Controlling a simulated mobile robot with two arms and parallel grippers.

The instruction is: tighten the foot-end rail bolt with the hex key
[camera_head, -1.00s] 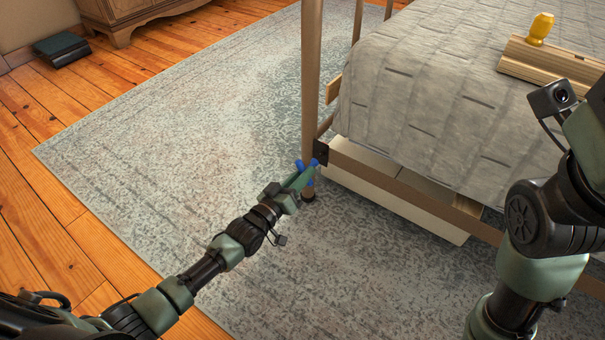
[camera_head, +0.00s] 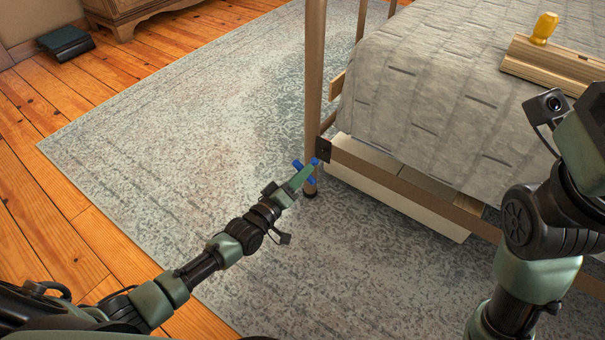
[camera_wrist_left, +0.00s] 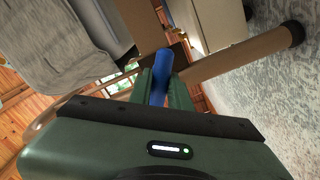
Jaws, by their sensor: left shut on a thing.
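My left gripper (camera_head: 301,179) is shut on the blue hex key (camera_head: 297,164), low beside the bed's foot-end corner post (camera_head: 313,90). Blue parts of the key show on both sides of the fingers. In the left wrist view the blue key (camera_wrist_left: 160,84) stands between the fingers, pointing toward the post and rail joint. A dark bracket (camera_head: 323,150) sits where the rail (camera_head: 400,186) meets the post. The bolt itself is too small or hidden to make out, and I cannot tell whether the key touches it. My right gripper is out of view; only its arm shows at right.
The bed (camera_head: 430,90) with a grey quilt fills the right. On it lies a wooden piece (camera_head: 552,62) beside a yellow-handled tool (camera_head: 544,28). A pale drawer-like box (camera_head: 400,203) is under the rail. The rug (camera_head: 190,130) left of the post is clear.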

